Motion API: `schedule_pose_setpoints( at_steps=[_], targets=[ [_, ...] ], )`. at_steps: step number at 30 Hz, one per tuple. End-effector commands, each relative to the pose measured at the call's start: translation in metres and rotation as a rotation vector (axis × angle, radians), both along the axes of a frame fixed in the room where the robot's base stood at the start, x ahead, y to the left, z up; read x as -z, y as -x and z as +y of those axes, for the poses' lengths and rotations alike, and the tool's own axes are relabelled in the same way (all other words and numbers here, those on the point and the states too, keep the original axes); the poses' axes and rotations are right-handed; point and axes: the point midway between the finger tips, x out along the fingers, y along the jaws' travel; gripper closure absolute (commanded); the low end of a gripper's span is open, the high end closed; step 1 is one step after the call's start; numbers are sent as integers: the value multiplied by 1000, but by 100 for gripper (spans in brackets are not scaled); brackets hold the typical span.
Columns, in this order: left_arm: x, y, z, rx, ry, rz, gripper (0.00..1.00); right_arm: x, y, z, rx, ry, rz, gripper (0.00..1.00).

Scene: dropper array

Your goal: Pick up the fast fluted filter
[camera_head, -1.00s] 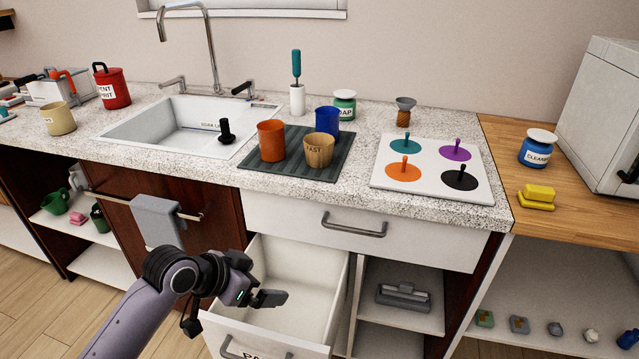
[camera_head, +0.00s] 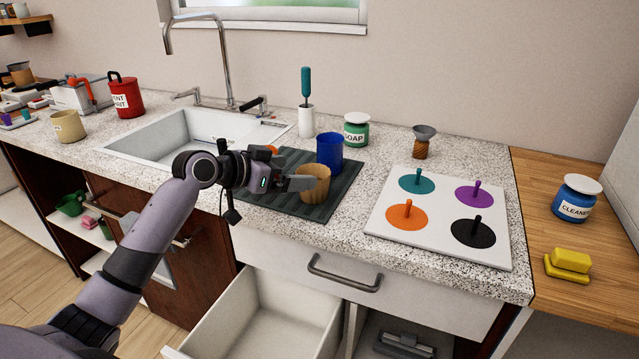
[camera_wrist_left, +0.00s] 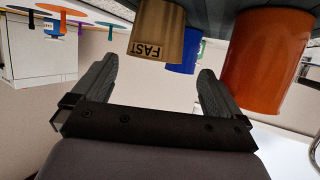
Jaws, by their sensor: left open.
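The fast fluted filter is a tan, ridged cup (camera_head: 315,186) on the dark drying mat (camera_head: 268,206), right of the sink. In the upside-down wrist view the tan cup (camera_wrist_left: 157,32) shows its FAST label, between and beyond the two fingertips. My left gripper (camera_head: 298,180) is just left of the cup at about its height, pointing at it. Its fingers (camera_wrist_left: 156,70) are spread and empty. In the head view the gripper hides the cup's left edge and its label. My right gripper is not in view.
A blue cup (camera_head: 330,152) stands behind the tan one. An orange cup (camera_wrist_left: 268,55) stands close beside my fingers, mostly hidden by my arm in the head view. A white board with coloured discs (camera_head: 440,214) lies to the right. A drawer (camera_head: 262,318) is open below.

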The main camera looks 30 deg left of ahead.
Motion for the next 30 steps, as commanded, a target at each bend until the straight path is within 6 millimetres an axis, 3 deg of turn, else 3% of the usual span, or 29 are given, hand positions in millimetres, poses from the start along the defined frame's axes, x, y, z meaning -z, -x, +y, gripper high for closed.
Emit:
schedule_pose_setpoints(
  at_steps=[15, 26, 27, 30],
  targets=[
    [24, -45, -27, -1, 2, 1, 0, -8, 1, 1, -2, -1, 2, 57],
    [27, -51, -30, 0, -1, 1, 0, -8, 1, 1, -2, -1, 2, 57],
    [27, -51, -30, 0, -1, 1, 6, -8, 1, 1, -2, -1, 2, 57],
    [27, -51, -30, 0, -1, 1, 39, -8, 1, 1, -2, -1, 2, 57]
  ],
)
